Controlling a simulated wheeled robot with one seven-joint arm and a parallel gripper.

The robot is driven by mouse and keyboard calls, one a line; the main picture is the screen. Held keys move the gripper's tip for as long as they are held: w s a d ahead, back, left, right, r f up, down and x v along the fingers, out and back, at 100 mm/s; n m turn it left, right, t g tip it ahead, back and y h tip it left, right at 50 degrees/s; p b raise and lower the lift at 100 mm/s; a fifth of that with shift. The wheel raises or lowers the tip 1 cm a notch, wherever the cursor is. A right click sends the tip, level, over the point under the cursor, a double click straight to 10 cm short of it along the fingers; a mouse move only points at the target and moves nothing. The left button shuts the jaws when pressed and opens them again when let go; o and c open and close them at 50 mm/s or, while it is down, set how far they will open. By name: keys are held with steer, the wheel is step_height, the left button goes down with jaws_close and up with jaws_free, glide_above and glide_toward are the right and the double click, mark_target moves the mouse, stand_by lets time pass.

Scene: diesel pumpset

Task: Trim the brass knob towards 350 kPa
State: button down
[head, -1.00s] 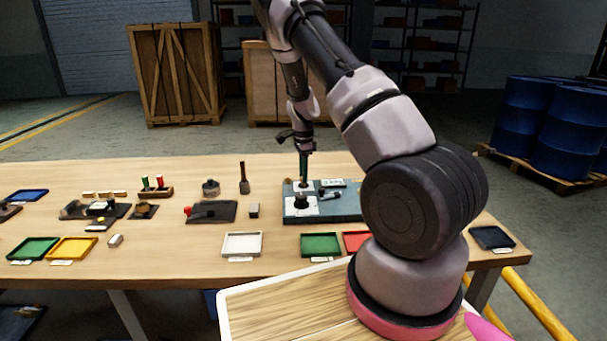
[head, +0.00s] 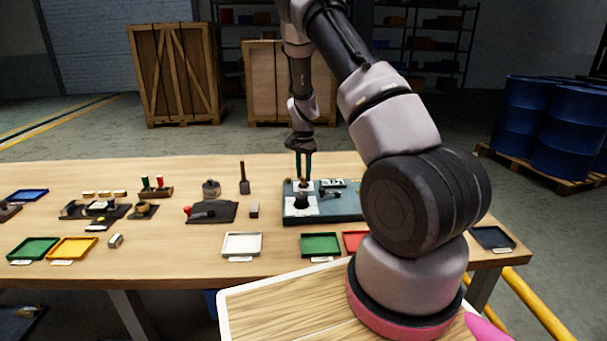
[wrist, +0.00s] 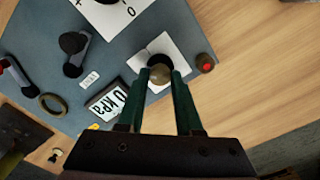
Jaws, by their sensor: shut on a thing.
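The brass knob (wrist: 160,74) sits on a white plate (wrist: 172,46) on the blue-grey pump panel (wrist: 150,20). My gripper (wrist: 158,77) points down at the knob, with one green finger on each side of it, and is shut on it. In the head view, my gripper (head: 303,176) stands over the panel (head: 345,213), and the knob is too small to make out clearly between the fingers.
A red button (wrist: 205,63) sits close to the right finger. A black lever (wrist: 73,52), a brass ring (wrist: 53,104) and a marked dial plate (wrist: 112,12) are also on the panel. Green (head: 321,244) and white (head: 242,244) trays lie in front. Bare wood lies right of the panel.

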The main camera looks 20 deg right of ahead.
mark_target(304, 177)
stand_by(0.3)
steer(key=c, duration=0.6)
jaws_free()
steer(key=shift+r, duration=0.1)
step_height(304, 177, up, 11)
steer(key=shift+f, duration=0.2)
